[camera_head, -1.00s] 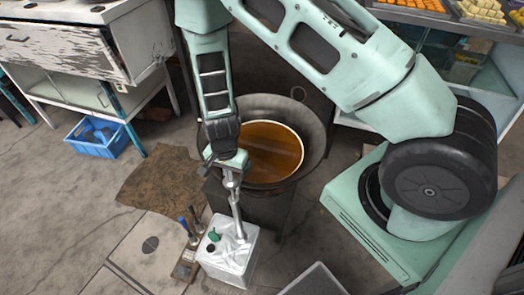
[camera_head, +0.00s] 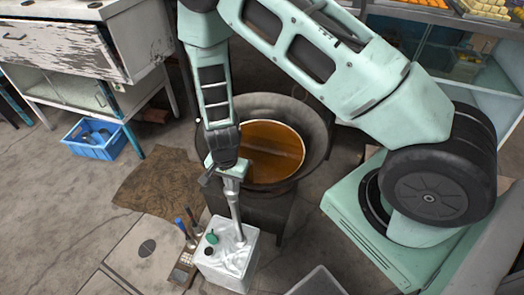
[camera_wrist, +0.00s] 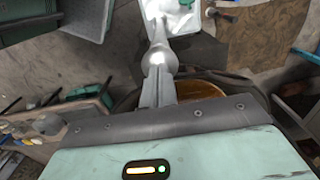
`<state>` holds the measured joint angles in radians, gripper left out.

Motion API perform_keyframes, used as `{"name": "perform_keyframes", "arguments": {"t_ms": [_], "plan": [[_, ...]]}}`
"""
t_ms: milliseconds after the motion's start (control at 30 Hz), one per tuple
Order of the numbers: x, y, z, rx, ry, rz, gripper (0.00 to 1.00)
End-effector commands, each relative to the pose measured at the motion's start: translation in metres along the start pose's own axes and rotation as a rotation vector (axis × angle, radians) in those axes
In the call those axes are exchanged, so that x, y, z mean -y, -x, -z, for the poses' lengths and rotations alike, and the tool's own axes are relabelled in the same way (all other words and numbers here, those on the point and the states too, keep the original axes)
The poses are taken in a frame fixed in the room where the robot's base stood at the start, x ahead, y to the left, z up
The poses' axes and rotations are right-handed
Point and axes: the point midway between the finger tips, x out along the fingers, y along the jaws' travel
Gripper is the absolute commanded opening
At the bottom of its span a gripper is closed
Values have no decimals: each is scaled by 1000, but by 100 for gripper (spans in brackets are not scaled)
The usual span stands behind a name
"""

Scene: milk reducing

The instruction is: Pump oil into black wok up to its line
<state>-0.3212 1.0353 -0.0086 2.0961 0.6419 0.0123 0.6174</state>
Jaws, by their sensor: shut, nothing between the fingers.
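The black wok (camera_head: 322,133) stands behind the white oil container, on a dark stand. Amber oil (camera_head: 275,150) lies in it, with a pale line (camera_head: 302,143) along the oil's right and upper edge. The arm hides the left part. The white container (camera_head: 226,265) has a green cap (camera_head: 211,237) and a metal pump (camera_head: 236,218) rising from its top. My gripper (camera_head: 230,184) is shut, pointing down above the container at the pump's top. In the wrist view its grey fingers (camera_wrist: 159,72) meet the pump's rounded top; exact contact is unclear.
Blue- and dark-handled tools (camera_head: 187,228) stand left of the container. A grey bin edge (camera_head: 316,280) is at the front right. A blue crate (camera_head: 95,146) sits beneath the white cabinet at left. Brown matting (camera_head: 155,186) covers the floor left of the wok.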

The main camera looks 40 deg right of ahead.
Motion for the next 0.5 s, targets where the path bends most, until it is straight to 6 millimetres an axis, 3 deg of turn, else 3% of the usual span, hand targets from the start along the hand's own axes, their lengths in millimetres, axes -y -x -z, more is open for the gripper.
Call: {"name": "perform_keyframes", "arguments": {"t_ms": [200, 500], "plan": [[-1, -14, -1, 2, 1, -2, 0], [-1, 4, -1, 2, 1, -2, 0]]}}
